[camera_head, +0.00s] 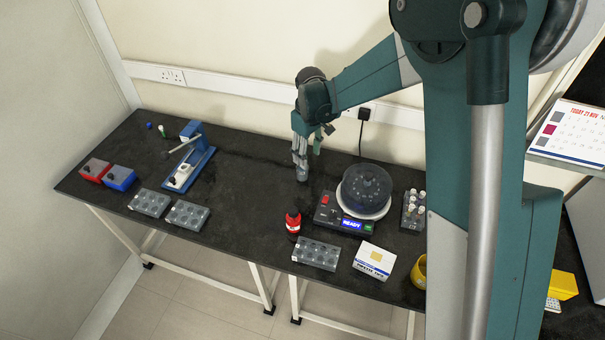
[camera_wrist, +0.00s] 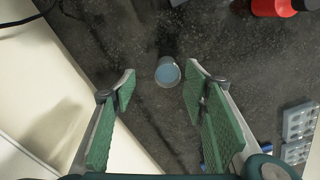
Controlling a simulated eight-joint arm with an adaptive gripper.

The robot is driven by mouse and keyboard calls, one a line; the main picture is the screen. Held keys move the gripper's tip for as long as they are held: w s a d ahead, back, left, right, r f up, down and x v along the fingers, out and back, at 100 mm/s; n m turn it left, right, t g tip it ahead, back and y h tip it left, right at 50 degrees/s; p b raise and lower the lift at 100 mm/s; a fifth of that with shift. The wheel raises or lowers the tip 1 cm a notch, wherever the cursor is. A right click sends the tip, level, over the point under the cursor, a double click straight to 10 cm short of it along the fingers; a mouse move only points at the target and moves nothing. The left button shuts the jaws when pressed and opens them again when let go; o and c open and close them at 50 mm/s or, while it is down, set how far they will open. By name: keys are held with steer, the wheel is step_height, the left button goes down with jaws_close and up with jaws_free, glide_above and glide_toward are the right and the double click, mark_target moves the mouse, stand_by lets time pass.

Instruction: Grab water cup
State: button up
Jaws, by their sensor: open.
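The water cup (camera_wrist: 167,72) is a small grey cup with pale blue water inside. In the wrist view it stands upright on the dark table, between and slightly beyond my two fingertips. In the head view the cup (camera_head: 302,173) shows just below my gripper, partly hidden by it. My gripper (camera_head: 306,148) points down over the back middle of the table. It is open, with green pads spread on both sides of the cup in the wrist view (camera_wrist: 160,84).
A red bottle (camera_head: 293,221) and a round dark-lidded machine (camera_head: 366,186) stand to the front right. Grey racks (camera_head: 316,254), a white box (camera_head: 375,261) and a yellow mug (camera_head: 419,272) lie nearer the front edge. A blue press (camera_head: 190,165) stands left; the table between is clear.

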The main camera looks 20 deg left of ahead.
steer(key=shift+a+f, duration=0.85)
steer(key=shift+f, duration=0.1)
steer(key=shift+f, duration=0.1)
steer(key=shift+f, duration=1.2)
steer(key=shift+f, duration=0.1)
steer(key=shift+s+a+f+b, duration=0.15)
steer(key=shift+f+b, duration=0.1)
steer(key=shift+f, duration=1)
steer(key=shift+s+a+f+b, duration=0.1)
steer(key=shift+f+b, duration=0.1)
steer(key=shift+f, duration=1.05)
steer(key=shift+c, duration=0.6)
steer(key=c, duration=0.9)
